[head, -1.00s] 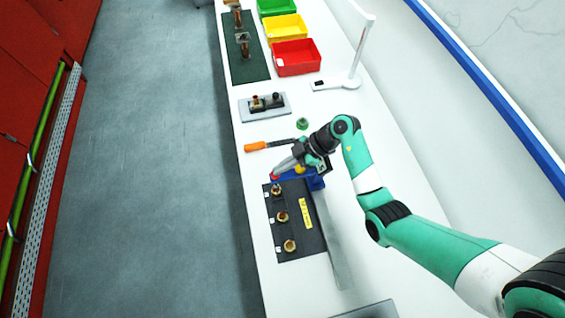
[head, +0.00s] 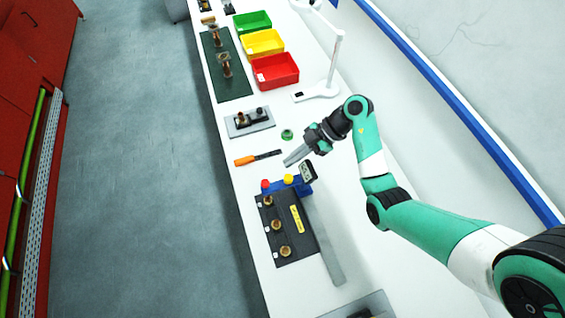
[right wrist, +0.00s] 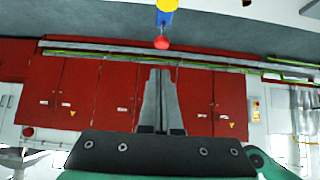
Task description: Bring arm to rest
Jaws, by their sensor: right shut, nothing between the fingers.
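My right gripper (head: 296,157) is held above the white bench, on the far side of the blue device, with its fingers together and nothing between them. In the right wrist view its fingers (right wrist: 160,100) also lie side by side, with red cabinets behind them. My right arm comes in from the lower right of the head view. My left gripper is not in view.
A blue device (head: 303,188) with red and yellow knobs stands by a black board (head: 295,243) with brass fittings. An orange-handled tool (head: 245,160), a green ring (head: 287,134) and a grey block (head: 240,127) lie nearby. Red (head: 275,72), yellow and green bins and a white lamp (head: 330,70) stand farther back.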

